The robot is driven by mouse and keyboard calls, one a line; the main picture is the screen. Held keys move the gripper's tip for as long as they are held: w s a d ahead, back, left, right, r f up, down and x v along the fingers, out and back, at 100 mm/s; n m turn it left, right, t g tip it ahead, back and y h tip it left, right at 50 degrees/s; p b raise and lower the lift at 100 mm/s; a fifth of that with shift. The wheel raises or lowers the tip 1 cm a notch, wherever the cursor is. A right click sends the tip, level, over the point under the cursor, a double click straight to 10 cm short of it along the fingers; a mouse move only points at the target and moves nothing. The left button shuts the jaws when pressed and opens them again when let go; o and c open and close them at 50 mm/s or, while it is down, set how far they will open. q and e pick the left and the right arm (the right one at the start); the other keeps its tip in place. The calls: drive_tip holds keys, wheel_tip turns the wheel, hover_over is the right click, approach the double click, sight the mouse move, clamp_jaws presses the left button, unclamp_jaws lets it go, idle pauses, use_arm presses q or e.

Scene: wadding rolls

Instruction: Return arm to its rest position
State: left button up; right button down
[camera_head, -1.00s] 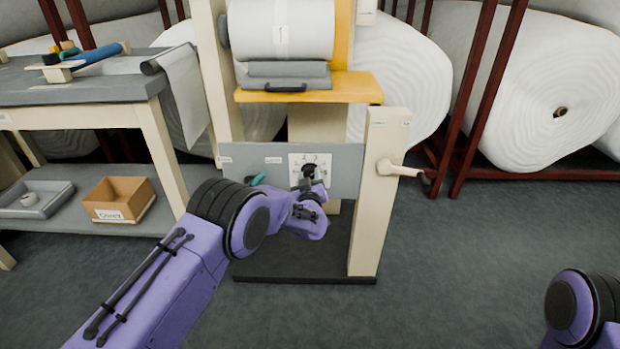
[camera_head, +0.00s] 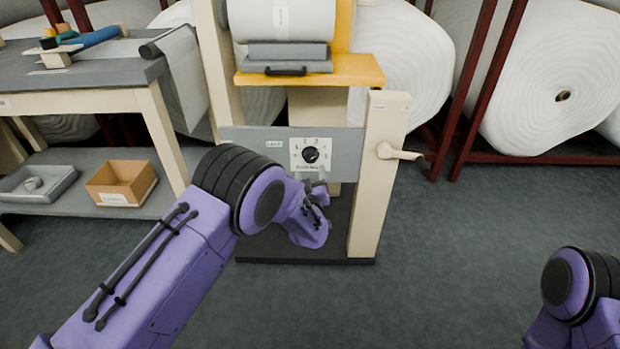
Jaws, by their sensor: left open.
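My left arm (camera_head: 165,255) reaches in from the lower left in purple and black. Its left gripper (camera_head: 314,187) is small and partly hidden by its own wrist. It is open, just below a black dial knob (camera_head: 311,155) on a white numbered plate, with the knob clear of it. The plate is on the grey panel (camera_head: 347,150) of a cream machine. Of my right arm, only a purple and black part (camera_head: 575,290) shows at the lower right. Its gripper is out of view.
The machine's cream post (camera_head: 375,190) has a crank handle (camera_head: 400,153) on its right side. A yellow shelf (camera_head: 355,70) is above the panel. A workbench (camera_head: 100,82) with an open cardboard box (camera_head: 122,183) stands left. Floor to the right is clear.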

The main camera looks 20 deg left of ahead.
use_arm(q)
drive_tip(key=v, duration=0.3)
drive_tip(key=shift+s, duration=0.15)
drive_tip(key=s+a+f+m+g+h, duration=0.1)
drive_tip(key=s+a+f+g, duration=0.3)
drive_tip(key=s+f, duration=0.55)
drive_tip(key=s+a+f+g+h, duration=0.1)
drive_tip(key=s+a+f+g, duration=0.2)
drive_tip(key=s+f, duration=0.65)
drive_tip(key=s+a+f+g, duration=0.2)
drive_tip(key=s+g, duration=0.1)
drive_tip(key=s, duration=1)
drive_tip(key=s+a+f+g, duration=0.2)
drive_tip(key=s+g, duration=0.2)
drive_tip(key=s, duration=0.8)
wheel_tip(320, 180, up, 19)
drive_tip(key=s+p, duration=0.1)
drive_tip(key=p, duration=1.8)
drive_tip(key=shift+n+p, duration=0.3)
drive_tip(key=shift+p, duration=0.05)
